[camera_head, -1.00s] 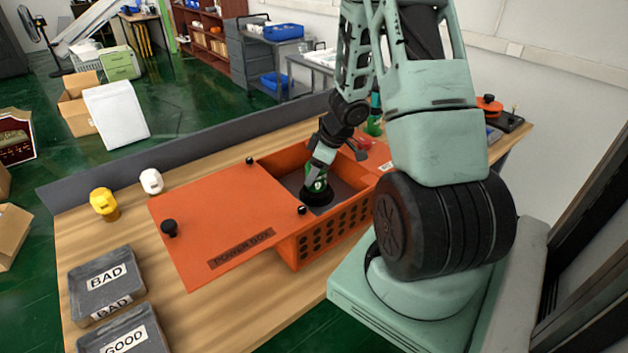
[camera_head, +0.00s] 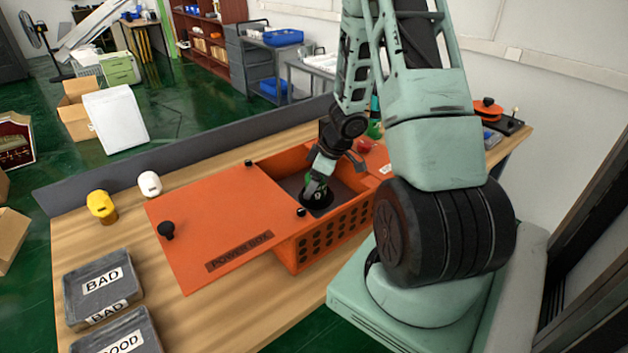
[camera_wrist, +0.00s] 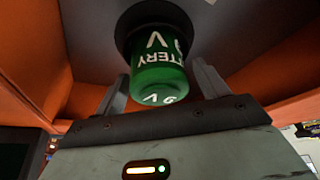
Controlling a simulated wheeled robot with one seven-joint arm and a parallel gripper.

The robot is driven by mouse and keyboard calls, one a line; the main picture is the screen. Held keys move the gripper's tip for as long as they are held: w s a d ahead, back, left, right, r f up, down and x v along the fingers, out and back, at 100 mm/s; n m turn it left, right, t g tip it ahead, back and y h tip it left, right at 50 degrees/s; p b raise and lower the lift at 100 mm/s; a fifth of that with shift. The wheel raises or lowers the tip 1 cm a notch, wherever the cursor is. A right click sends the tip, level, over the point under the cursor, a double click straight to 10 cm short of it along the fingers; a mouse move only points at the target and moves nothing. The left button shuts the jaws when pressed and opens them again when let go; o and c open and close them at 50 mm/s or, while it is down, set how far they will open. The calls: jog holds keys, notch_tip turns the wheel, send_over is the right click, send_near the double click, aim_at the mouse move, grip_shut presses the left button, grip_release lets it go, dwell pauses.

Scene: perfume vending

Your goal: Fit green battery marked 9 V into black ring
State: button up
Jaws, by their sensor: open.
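The green battery (camera_wrist: 160,75), with white lettering including "TTERY" and "V", stands with its far end inside the black ring (camera_wrist: 128,32) in the wrist view. Its near end sticks out towards my gripper (camera_wrist: 161,72). The gripper's two fingers are spread apart, one on each side of the battery's near end, with gaps visible. In the head view, my gripper (camera_head: 319,185) is down in the open part of the orange box, over the black ring (camera_head: 316,201) on the box's grey floor. There the battery is mostly hidden by the gripper.
The orange box (camera_head: 215,220) has a flat lid panel marked "POWER BOX" with black knobs. Its walls stand close around my gripper. A yellow battery (camera_head: 102,206) and a white one (camera_head: 149,184) stand on the table's left. The BAD tray (camera_head: 75,299) is at front left.

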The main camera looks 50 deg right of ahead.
jog(key=shift+r, duration=0.1)
jog(key=shift+r, duration=0.35)
jog(key=p+v, duration=0.5)
jog(key=v, duration=0.7)
jog(key=w+a+r+t+h, duration=0.2)
jog(key=w+a+r, duration=0.3)
jog(key=w+a, duration=0.5)
jog(key=a+r, duration=0.3)
jog(key=a, duration=0.6)
jog(key=s+a+r+n+g, duration=0.1)
jog(key=s+a, duration=0.3)
jog(key=a, duration=0.3)
jog(key=s+a+g, duration=0.1)
jog(key=s+a, duration=0.3)
jog(key=a, duration=0.3)
jog(key=s+a+n+g, duration=0.1)
jog(key=s+a+g, duration=0.1)
jog(key=s+a, duration=0.2)
jog(key=s+a+r+g, duration=0.1)
jog(key=s+a, duration=0.4)
jog(key=s, duration=0.6)
jog(key=shift+s+a+r+n+g+y, duration=0.2)
jog(key=shift+s+a+n+g+y, duration=0.15)
jog(key=shift+g, duration=0.25)
jog(key=shift+w+d, duration=0.1)
